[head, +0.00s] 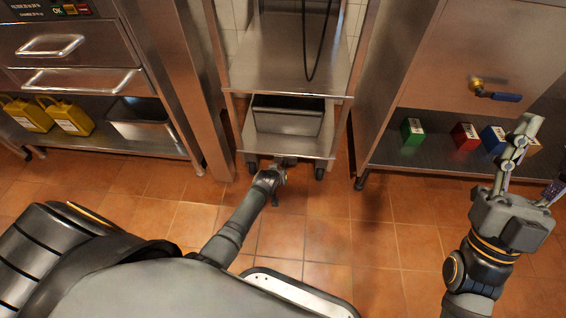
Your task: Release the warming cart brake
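The warming cart (236,96) is a steel two-shelf cart at top centre, standing on the tiled floor between two steel counters. A dark caster (320,173) shows under its right front corner and another (252,166) under its left. My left arm reaches forward to the cart's lower front edge. My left gripper (286,162) is at that edge between the casters; its fingers are mostly hidden, and I cannot tell whether it touches the cart. No brake lever can be made out there. My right gripper (522,135) is raised at far right, away from the cart, its fingers seen nearly edge-on.
A steel pan (287,121) sits on the cart's lower shelf, and a black cord hangs above. The left counter's shelf holds yellow containers (68,117). The right counter's shelf holds a green box (412,131) and a red box (465,136). Floor (380,265) is clear right of centre.

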